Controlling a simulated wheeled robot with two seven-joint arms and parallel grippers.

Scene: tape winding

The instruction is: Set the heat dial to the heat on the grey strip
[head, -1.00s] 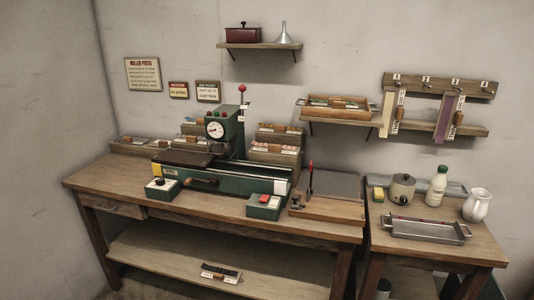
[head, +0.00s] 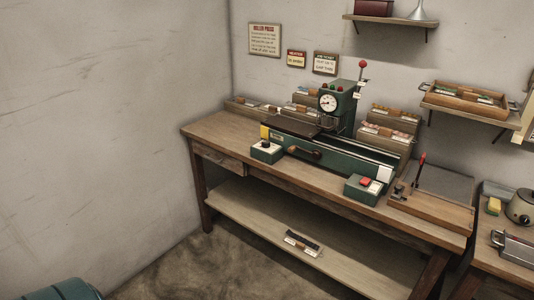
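The green roller press (head: 330,165) stands on the wooden workbench. A round white-faced dial gauge (head: 328,102) is on its upright head; its reading is too small to make out. Another green box with a red button (head: 362,188) sits at the front right. I cannot pick out a grey strip or read a heat on it. Neither of my grippers is in view.
Card racks (head: 390,128) stand behind the press. A wooden board with a red-tipped lever (head: 432,205) lies at the bench's right. A side table with a pot (head: 522,207) is at the right edge. Open floor (head: 210,260) lies front left. A dark green rounded shape (head: 65,290) shows bottom left.

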